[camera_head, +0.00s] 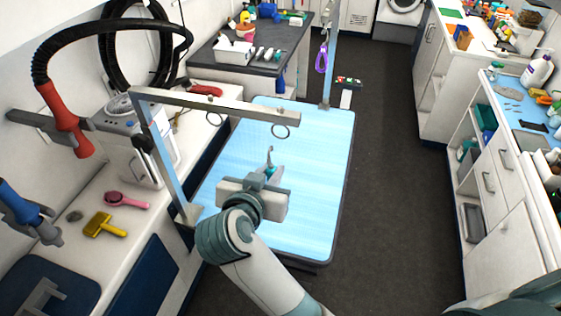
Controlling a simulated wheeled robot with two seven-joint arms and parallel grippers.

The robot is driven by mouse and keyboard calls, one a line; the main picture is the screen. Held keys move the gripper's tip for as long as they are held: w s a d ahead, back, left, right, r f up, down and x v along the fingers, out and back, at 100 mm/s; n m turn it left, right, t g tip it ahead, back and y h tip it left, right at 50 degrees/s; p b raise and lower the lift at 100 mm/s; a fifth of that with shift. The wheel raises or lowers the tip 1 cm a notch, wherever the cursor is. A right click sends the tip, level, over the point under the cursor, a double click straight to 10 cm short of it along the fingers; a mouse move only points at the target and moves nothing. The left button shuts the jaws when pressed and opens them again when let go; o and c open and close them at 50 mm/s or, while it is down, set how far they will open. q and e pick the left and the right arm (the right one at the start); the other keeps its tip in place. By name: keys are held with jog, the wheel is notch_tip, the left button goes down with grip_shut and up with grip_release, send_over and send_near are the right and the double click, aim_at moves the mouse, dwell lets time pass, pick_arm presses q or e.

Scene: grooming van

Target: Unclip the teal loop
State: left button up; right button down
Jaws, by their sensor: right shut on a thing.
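The teal loop (270,163) shows as a small teal and grey piece just beyond my right gripper (266,176), above the light blue grooming table (315,190). I cannot tell whether the loop's upper end touches anything. A metal crossbar (215,103) with two hanging rings (280,131) stands over the table, beyond and above the gripper. A purple loop (321,58) hangs at the far post (329,65). My left gripper is not in view.
The near post (163,170) stands at the table's left edge. On the left counter lie a yellow brush (104,226) and a pink brush (126,200). A red-ended hose (66,122) hangs above. Right of the table, the dark floor (397,190) is clear up to the white cabinets (500,215).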

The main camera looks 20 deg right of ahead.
jog(key=shift+s+a+r, duration=0.2)
jog(key=shift+s+a, duration=0.15)
jog(key=shift+s, duration=0.2)
